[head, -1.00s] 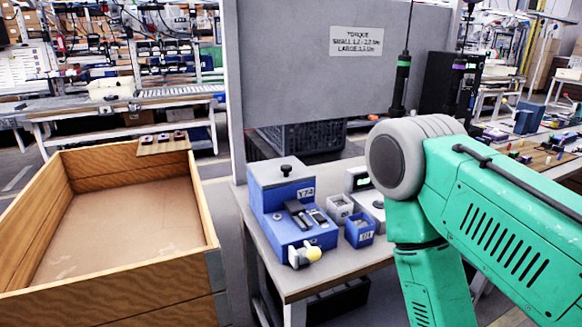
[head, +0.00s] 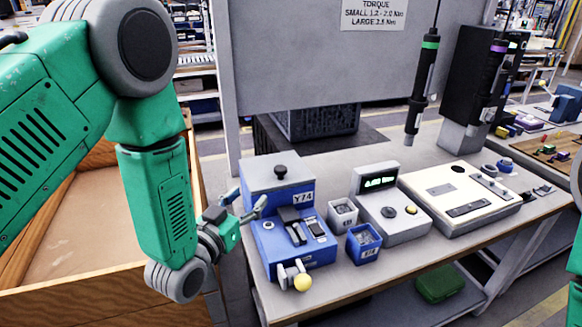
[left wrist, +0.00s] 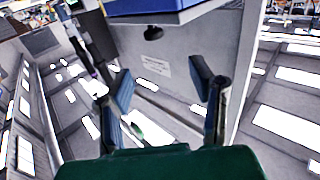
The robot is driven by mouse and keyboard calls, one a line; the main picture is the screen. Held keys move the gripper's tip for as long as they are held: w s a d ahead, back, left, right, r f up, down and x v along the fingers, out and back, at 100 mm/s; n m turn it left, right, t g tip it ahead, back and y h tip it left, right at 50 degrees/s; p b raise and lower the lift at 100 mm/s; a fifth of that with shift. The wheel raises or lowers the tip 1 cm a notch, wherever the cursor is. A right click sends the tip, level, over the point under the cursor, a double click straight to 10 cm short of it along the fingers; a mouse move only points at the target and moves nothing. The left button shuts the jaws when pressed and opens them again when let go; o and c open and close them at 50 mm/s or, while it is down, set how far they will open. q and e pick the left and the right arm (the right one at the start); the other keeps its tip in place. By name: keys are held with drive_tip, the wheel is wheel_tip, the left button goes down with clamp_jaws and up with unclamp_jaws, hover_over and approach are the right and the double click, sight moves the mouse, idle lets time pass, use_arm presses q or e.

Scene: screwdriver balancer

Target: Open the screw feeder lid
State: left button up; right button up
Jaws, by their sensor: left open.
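The screw feeder (head: 290,235) is a blue box labelled Y74 on the near left of the bench. Its raised rear part has a grey lid (head: 258,169) with a black knob (head: 281,171); the lid looks shut. A yellow ball-ended handle (head: 302,282) is at its front. My left gripper (head: 250,197) is open and empty at the feeder's left side, below the lid's height. In the left wrist view its fingers (left wrist: 163,80) stand apart; a blue body (left wrist: 165,10) and a black knob (left wrist: 153,33) show beyond them. Contact cannot be told.
Two small blue-and-grey bins (head: 364,243) and a grey unit with a green display (head: 391,212) stand right of the feeder. A white case (head: 459,198) is further right. A screwdriver (head: 422,88) hangs above. A wooden crate (head: 90,285) is at left.

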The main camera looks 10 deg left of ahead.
sight(279, 171)
use_arm(q)
drive_tip(key=w+d, duration=0.1)
drive_tip(key=w, duration=0.2)
drive_tip(key=w+d, duration=0.1)
drive_tip(key=w, duration=0.3)
drive_tip(key=w+d, duration=0.2)
drive_tip(key=w, duration=0.2)
drive_tip(key=shift+r+p, duration=0.15)
drive_tip(key=shift+p, duration=0.25)
drive_tip(key=shift+w+a, duration=0.45)
drive_tip(key=shift+w, duration=0.1)
drive_tip(key=shift+w+a, duration=0.1)
drive_tip(key=shift+a, duration=0.15)
drive_tip(key=shift+d, duration=0.55)
clamp_jaws()
